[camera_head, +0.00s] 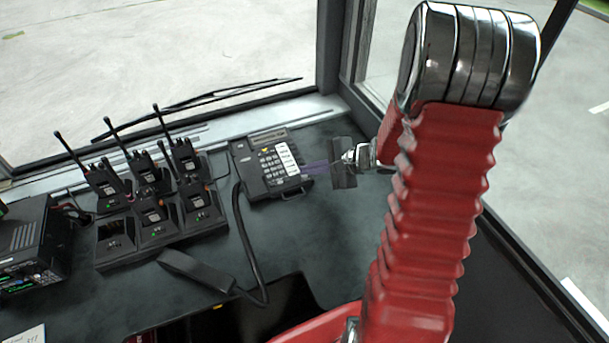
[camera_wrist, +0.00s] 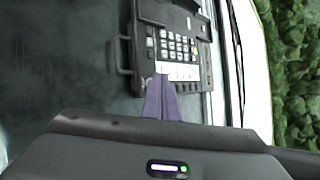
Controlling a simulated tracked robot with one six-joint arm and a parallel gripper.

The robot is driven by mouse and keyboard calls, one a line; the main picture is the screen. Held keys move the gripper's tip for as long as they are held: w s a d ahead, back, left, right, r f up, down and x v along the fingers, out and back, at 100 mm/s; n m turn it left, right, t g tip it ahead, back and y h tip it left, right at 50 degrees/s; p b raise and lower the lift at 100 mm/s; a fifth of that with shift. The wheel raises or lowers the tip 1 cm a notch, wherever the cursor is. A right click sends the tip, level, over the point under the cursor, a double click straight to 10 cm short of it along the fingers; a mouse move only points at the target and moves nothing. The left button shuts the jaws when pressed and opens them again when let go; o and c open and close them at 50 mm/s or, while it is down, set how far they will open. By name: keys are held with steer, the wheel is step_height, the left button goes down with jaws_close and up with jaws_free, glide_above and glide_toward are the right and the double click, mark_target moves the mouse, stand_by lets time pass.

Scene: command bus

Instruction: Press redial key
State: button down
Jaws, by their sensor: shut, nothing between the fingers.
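A black desk phone (camera_head: 256,186) sits on the dark dashboard, with grey number keys and a white strip of keys (camera_head: 287,159) on its right side. My gripper (camera_head: 304,171) is shut and empty. Its purple fingers point at the phone's right side, by the white strip. In the wrist view the phone (camera_wrist: 148,38) appears turned, and my gripper's fingertips (camera_wrist: 164,80) overlap the end of the white strip (camera_wrist: 178,71). I cannot tell whether they touch it. The redial key's label is too small to read.
The phone's handset (camera_head: 195,271) lies off its cradle on the dashboard, joined by a black cord (camera_head: 245,237). Several handheld radios stand in a charger (camera_head: 116,243) left of the phone. A radio unit (camera_head: 35,250) is at far left. The windscreen ledge (camera_head: 225,128) runs behind the phone.

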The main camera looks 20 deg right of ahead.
steer(key=shift+s+r, duration=0.1)
steer(key=shift+r, duration=0.3)
steer(key=shift+r, duration=0.1)
steer(key=shift+s+r, duration=0.2)
steer(key=shift+r, duration=1)
steer(key=shift+s+r, duration=0.15)
steer(key=shift+r, duration=1.05)
steer(key=s+a+r+n+g+h, duration=0.1)
steer(key=s+a+n+g, duration=0.25)
steer(key=s, duration=0.35)
steer(key=s+a+r+n+g+h, duration=0.1)
steer(key=s+a+n+g, duration=0.15)
steer(key=s+n, duration=0.35)
steer(key=s+a+r+n+t+h, duration=0.1)
steer(key=s+a+r+n+h, duration=0.1)
steer(key=s+r+n, duration=0.2)
steer(key=s+a+r+n+t+h, duration=0.2)
steer(key=s+a+r+n, duration=0.1)
steer(key=r, duration=0.6)
steer(key=shift+s+a+r+n, duration=0.25)
steer(key=shift+s+r+n, duration=0.05)
steer(key=shift+s+n, duration=0.55)
